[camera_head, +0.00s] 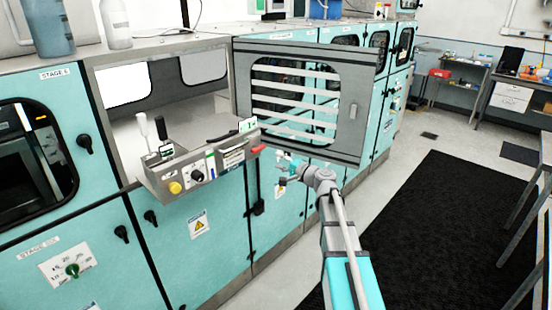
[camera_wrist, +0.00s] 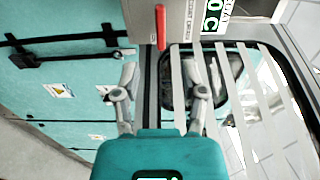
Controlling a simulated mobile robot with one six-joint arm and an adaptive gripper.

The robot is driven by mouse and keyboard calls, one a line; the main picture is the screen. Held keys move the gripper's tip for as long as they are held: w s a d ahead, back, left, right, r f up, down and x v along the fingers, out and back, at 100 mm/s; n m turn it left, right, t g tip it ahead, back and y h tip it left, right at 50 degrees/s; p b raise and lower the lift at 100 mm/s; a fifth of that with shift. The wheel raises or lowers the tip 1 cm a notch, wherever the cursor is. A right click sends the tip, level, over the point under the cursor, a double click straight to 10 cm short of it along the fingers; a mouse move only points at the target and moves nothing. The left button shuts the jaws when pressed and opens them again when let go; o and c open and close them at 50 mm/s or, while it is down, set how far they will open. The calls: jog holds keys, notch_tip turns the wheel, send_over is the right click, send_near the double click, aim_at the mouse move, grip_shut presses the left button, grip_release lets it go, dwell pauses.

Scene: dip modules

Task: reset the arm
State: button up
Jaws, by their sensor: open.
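My gripper (camera_head: 288,168) is at the end of my arm, low in front of the teal machine's front, just below the opened grey door (camera_head: 300,49). In the wrist view my gripper (camera_wrist: 160,66) has its two fingers spread wide apart, with nothing between them. Behind the fingers lie the grey door frame and its striped window (camera_wrist: 228,110). A red handle (camera_wrist: 161,27) at the end of the control panel shows just beyond the fingertips. I cannot tell whether a finger touches anything.
The red handle (camera_head: 258,149) also shows in the head view. The machine chamber behind is open. A black mat (camera_head: 440,215) covers clear floor at right; tables stand beyond.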

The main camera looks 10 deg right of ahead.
jog(key=s+a+f+n+g+h, duration=0.2)
jog(key=s+a+f+n+g, duration=0.7)
jog(key=s+f, duration=0.5)
jog(key=s+d+f+g+h, duration=0.1)
jog(key=s+g+h, duration=0.1)
jog(key=s, duration=0.3)
jog(key=s+d+f+n+g+h, duration=0.1)
jog(key=s+f+g+h, duration=0.1)
jog(key=s, duration=0.3)
jog(key=s+d+f+n+g+h, duration=0.1)
jog(key=s+d+g+h, duration=0.1)
jog(key=s+h, duration=0.2)
jog(key=shift+s+f, duration=0.25)
jog(key=shift+s, duration=0.55)
